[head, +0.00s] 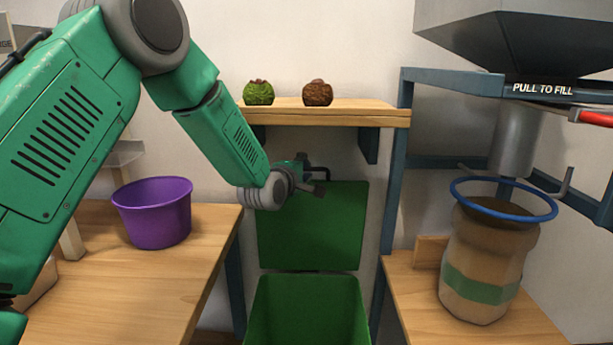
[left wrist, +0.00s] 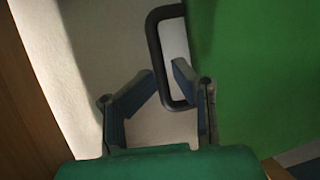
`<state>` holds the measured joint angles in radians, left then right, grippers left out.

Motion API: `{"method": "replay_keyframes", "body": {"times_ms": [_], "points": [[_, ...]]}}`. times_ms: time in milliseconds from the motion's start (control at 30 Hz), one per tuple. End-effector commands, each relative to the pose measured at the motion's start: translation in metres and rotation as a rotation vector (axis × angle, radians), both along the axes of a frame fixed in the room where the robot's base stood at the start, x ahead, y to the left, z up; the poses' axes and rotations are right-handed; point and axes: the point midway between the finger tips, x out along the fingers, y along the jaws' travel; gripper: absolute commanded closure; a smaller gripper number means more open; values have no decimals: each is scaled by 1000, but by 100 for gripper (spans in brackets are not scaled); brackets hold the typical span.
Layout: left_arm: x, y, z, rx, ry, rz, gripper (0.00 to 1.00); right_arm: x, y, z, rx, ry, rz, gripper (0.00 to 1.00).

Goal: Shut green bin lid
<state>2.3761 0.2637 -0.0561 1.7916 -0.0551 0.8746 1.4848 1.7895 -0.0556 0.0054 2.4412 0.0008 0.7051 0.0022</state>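The green bin (head: 308,312) stands in the gap between two wooden worktops. Its green lid (head: 318,235) stands raised upright behind the opening, and it fills the right side of the left wrist view (left wrist: 262,70). My left gripper (head: 316,180) is at this handle. My right gripper is out of view.
A purple tub (head: 153,215) stands on the left worktop. A green and a brown ball (head: 317,93) sit on the wooden shelf (head: 335,114) above the lid.

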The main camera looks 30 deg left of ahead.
Motion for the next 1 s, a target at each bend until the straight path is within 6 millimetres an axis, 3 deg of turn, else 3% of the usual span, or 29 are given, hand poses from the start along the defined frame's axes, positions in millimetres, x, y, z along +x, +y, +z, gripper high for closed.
{"method": "replay_keyframes", "body": {"times_ms": [67, 400, 500, 1000], "points": [[6, -5, -5, 2, 8, -10, 82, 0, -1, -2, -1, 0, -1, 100], [9, 7, -10, -12, 9, -7, 82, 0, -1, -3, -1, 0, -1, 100], [8, 8, -11, -13, 11, -5, 100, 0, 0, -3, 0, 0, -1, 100], [7, 7, -13, -10, 17, -3, 100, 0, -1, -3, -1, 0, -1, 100]]}}
